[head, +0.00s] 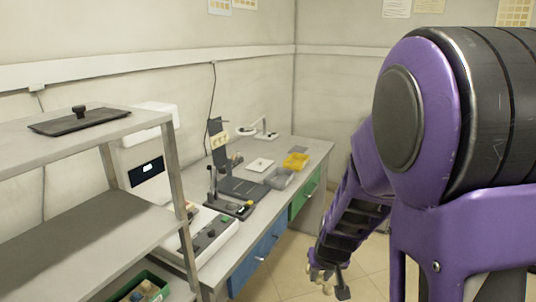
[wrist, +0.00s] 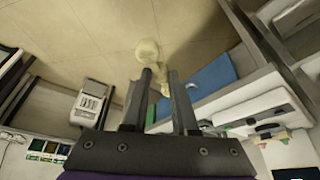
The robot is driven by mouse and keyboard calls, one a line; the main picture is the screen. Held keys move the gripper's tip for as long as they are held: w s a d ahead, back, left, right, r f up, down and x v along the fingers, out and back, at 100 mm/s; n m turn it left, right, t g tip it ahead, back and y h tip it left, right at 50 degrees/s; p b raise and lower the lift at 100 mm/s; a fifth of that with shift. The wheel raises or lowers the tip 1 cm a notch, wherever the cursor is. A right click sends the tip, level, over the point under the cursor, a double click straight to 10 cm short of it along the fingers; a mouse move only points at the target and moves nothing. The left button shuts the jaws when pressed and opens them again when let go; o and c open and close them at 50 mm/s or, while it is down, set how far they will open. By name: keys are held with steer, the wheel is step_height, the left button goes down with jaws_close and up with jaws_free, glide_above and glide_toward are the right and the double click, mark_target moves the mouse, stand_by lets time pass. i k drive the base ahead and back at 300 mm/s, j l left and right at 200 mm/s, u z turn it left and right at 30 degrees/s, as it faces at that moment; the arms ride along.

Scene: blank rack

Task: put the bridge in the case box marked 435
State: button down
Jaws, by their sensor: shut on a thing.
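My gripper (wrist: 160,72) points away from the wrist camera in the wrist view, with a pale cream object (wrist: 148,50) at its fingertips. This object, which I take to be the bridge, looks rounded at its far end and is held in the air above the tiled floor. In the head view the gripper (head: 327,277) hangs low, right of the bench, with small pale shapes at its end. A grey box (head: 279,178) and a yellow box (head: 296,160) stand on the bench. I cannot read 435 on either of them.
The bench (head: 318,150) has blue and green drawers and holds a stand, a lamp and a control unit. A shelf rack (head: 90,235) stands at the left, with a dark tray (head: 85,120) on top and a green crate (head: 150,276) low down. The floor right of the bench is clear.

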mark_target(296, 162)
steer(key=i+l+u, duration=0.2)
steer(key=i+l, duration=0.15)
steer(key=i+l+u, duration=0.15)
steer(key=i+l, duration=0.25)
steer(key=i+l+u, duration=0.2)
steer(key=i+l, duration=0.25)
steer(key=i+l+u, duration=0.2)
steer(key=i+l, duration=0.2)
steer(key=i+l+u, duration=0.15)
steer(key=i+l, duration=0.15)
steer(key=l, duration=0.35)
steer(key=i+l+u, duration=0.2)
steer(key=l, duration=0.4)
steer(key=i+l+u, duration=0.2)
steer(key=l, duration=0.45)
steer(key=i+l+u, duration=0.2)
steer(key=l, duration=0.45)
steer(key=i, duration=0.1)
